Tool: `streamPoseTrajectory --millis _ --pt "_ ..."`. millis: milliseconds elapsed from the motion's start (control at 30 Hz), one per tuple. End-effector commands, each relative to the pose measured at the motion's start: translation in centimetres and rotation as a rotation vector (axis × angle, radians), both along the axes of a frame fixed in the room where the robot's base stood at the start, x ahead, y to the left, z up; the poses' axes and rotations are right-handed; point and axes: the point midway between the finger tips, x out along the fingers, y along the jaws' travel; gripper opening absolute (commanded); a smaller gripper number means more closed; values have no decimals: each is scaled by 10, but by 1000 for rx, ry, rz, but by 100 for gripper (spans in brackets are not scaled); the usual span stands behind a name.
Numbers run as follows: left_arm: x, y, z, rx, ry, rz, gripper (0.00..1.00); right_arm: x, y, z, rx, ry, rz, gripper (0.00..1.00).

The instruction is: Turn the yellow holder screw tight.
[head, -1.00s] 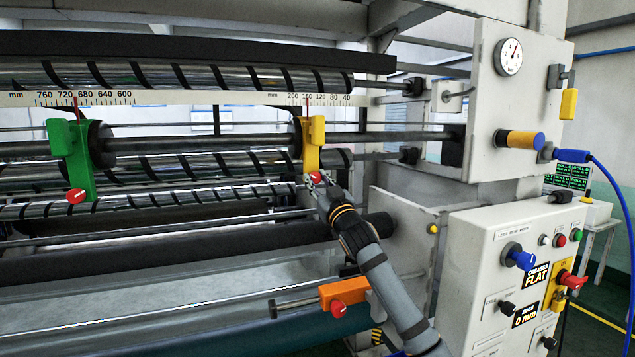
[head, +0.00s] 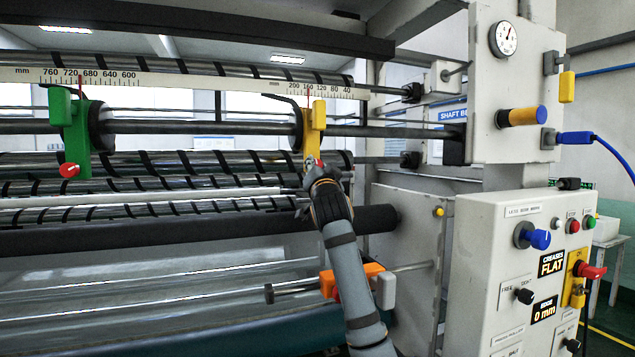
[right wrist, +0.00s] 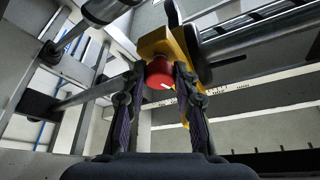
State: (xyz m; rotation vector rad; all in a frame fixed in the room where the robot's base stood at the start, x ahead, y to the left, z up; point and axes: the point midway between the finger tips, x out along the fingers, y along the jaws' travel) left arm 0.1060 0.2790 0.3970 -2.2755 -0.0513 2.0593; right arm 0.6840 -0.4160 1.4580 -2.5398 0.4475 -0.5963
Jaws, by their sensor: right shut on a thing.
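My left gripper is not in view.
A green holder (head: 77,135) with a red knob (head: 69,170) is at the left on the same shaft. An orange block (head: 357,278) is beside my right forearm. The white control panel (head: 500,285) stands to the right. Striped rollers run behind and below the holders.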

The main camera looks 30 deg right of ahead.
Motion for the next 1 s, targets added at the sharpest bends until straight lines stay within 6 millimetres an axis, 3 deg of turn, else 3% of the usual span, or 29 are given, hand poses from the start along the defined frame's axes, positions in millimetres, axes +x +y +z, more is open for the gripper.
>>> streamPoseTrajectory --millis 100,400,1000 --pt "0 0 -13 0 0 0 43 1 1 -3 108 -25 2 0" --pt "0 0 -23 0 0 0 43 1 2 0 384 -90 1 0" --pt "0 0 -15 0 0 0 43 1 2 6 932 -223 0 0"
